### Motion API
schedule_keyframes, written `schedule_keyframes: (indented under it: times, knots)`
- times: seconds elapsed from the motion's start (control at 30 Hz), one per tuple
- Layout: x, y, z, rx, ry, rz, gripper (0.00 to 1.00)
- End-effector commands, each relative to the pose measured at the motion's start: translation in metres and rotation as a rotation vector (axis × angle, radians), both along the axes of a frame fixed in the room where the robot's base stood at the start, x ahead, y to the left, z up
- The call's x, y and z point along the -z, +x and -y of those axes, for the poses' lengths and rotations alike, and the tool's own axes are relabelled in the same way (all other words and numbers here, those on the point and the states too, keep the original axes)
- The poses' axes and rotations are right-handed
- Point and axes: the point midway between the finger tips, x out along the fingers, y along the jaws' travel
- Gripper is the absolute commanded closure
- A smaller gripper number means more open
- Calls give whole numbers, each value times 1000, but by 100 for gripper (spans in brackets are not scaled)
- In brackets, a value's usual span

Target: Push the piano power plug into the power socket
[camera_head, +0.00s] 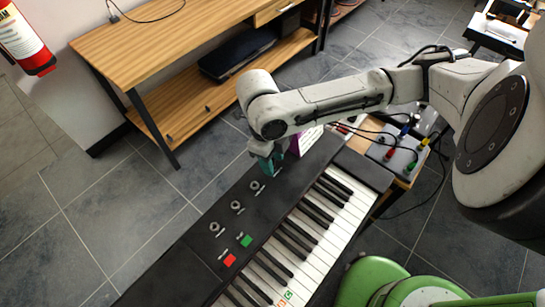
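The piano (190,255) is a black keyboard running diagonally from the bottom to the right of centre. Its panel has several round knobs, a red button and a green button. My gripper (267,164), with teal fingers, points down at the far edge of the piano's panel, beyond the knobs. The view is too small to tell whether its fingers are open or hold something. A small black plug-like end (113,18) with a thin black cable lies on the wooden desk at upper left. I cannot tell whether it is the piano's power plug. No power socket can be made out.
The wooden desk (150,48) has a lower shelf with a dark flat case (236,54). A purple and white box (304,139) stands behind my gripper. A side table holds a grey device (398,155) with coloured plugs and loose cables. Tiled floor is clear at left.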

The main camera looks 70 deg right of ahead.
Motion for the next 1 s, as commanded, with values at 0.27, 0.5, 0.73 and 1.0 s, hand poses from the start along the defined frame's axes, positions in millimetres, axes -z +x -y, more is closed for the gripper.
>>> schedule_keyframes:
  times: [0.27, 0.5, 0.73, 1.0]
  knots:
    - [-2, 0, 0, 0, 0, 1, 55]
    - [-32, 5, 1, -2, -3, 3, 55]
    - [-76, 12, 1, -2, -2, 4, 55]
    - [-104, 16, 2, -1, -1, 1, 55]
